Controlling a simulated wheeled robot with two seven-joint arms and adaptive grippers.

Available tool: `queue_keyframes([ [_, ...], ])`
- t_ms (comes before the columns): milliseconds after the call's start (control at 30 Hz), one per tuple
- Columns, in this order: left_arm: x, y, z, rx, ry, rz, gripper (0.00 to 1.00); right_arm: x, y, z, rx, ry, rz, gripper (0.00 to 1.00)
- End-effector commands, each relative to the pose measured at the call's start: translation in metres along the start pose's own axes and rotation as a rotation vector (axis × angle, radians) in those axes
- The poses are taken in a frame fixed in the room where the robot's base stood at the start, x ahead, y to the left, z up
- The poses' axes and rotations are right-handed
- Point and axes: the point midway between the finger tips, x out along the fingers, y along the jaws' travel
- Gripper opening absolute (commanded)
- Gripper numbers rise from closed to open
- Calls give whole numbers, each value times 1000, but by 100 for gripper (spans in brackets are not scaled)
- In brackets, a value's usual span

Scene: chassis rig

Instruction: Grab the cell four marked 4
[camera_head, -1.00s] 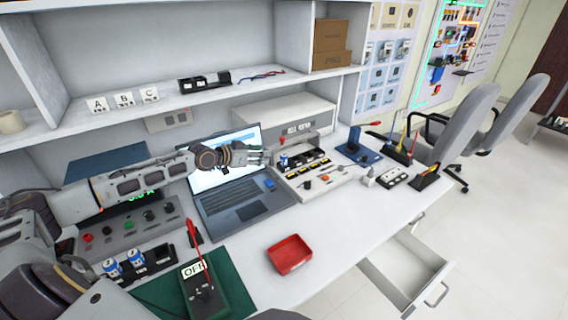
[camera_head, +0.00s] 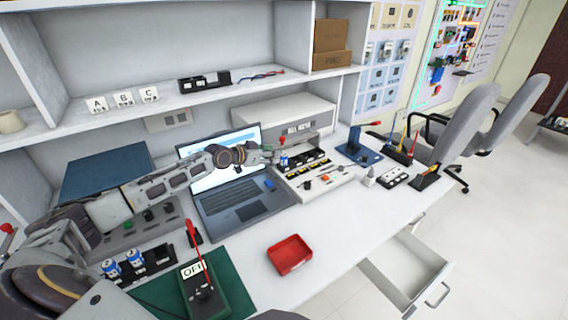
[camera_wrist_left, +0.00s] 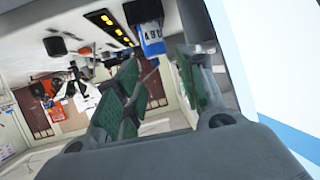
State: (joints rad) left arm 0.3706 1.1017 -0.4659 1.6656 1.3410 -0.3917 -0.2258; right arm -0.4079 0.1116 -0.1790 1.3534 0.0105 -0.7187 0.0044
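A blue-and-white cell (camera_head: 284,160) stands upright at the left end of the black-slotted rig (camera_head: 318,182), right of the laptop. Its printed mark is too small to read in the head view. In the left wrist view the cell (camera_wrist_left: 149,30) is just beyond my fingertips, with a tilted, unclear mark. My left gripper (camera_head: 268,154) is beside the cell, on its left. In the left wrist view my left gripper (camera_wrist_left: 158,62) is open, its green-padded fingers apart with nothing between them. My right gripper does not show.
Two more blue-and-white cells (camera_head: 122,262) stand in a black holder at front left. The open laptop (camera_head: 238,195) lies under my left arm. A red tray (camera_head: 289,254) sits on the bare table front. A red-handled OFF switch (camera_head: 203,290) stands on a green mat.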

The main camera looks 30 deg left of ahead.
Motion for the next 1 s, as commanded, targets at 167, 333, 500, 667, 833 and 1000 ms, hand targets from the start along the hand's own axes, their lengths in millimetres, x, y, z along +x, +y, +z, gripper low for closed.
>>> queue_keyframes([
  [167, 1, 0, 0, 0, 0, 0, 39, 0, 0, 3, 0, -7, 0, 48],
  [333, 1, 0, 0, 0, 0, 0, 39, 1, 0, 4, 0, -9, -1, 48],
  [500, 4, 1, 0, 0, 1, 1, 39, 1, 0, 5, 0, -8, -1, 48],
  [667, 13, 1, 3, -1, 0, 0, 39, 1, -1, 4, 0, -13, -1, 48],
  [833, 27, 3, 6, -2, 1, 1, 39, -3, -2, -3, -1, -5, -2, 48],
  [1000, 41, 4, 7, -2, 2, 0, 39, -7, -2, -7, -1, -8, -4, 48],
])
